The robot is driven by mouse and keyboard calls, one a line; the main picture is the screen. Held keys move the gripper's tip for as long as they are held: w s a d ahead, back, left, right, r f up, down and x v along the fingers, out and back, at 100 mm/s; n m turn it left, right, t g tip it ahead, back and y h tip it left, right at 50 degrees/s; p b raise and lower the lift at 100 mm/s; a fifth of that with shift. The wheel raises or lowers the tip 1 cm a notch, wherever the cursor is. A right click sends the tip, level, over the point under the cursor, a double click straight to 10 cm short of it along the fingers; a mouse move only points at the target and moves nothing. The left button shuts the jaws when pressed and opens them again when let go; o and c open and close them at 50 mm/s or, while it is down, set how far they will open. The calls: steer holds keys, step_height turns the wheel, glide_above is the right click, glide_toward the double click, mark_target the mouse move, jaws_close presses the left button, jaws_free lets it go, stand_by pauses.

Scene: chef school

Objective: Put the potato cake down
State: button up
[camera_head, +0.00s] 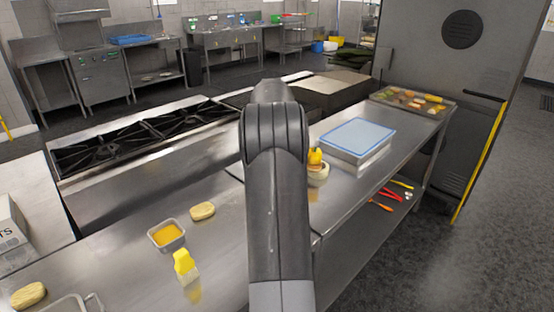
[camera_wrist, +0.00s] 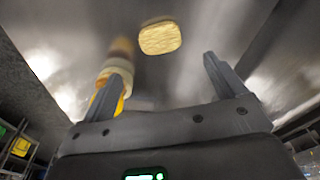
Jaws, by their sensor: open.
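A pale golden potato cake (camera_wrist: 160,38) lies flat on the steel surface in the wrist view, beyond my fingers and apart from them. My gripper (camera_wrist: 162,68) is open, with nothing between its two fingers. In the head view my arm hides the gripper. One potato cake (camera_head: 202,211) lies on the counter left of my arm, and another (camera_head: 28,296) lies at the lower left. I cannot tell whether the cake in the wrist view is one of these.
A stove (camera_head: 140,140) stands behind.

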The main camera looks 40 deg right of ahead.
steer(key=s+a+r+n+t, duration=0.15)
steer(key=a+r, duration=0.25)
steer(key=a, duration=0.5)
steer(key=s+a+r+n, duration=0.2)
steer(key=a+r+n, duration=0.15)
steer(key=a, duration=0.65)
steer(key=s+a+r+n+t, duration=0.1)
steer(key=s+a+r, duration=0.1)
steer(key=a+r, duration=0.5)
steer(key=s+a+f+n+t, duration=0.1)
steer(key=s+a+f+n, duration=0.2)
steer(key=s+a, duration=0.7)
steer(key=s+a+f+n+t+y, duration=0.1)
steer(key=s+a+f+n, duration=0.3)
steer(key=s+a, duration=0.6)
steer(key=shift+s+a+f+y, duration=0.3)
steer(key=shift+s+a+f, duration=0.1)
steer(key=shift+a+f, duration=0.45)
steer(key=shift+a+r, duration=0.1)
steer(key=shift+r, duration=0.05)
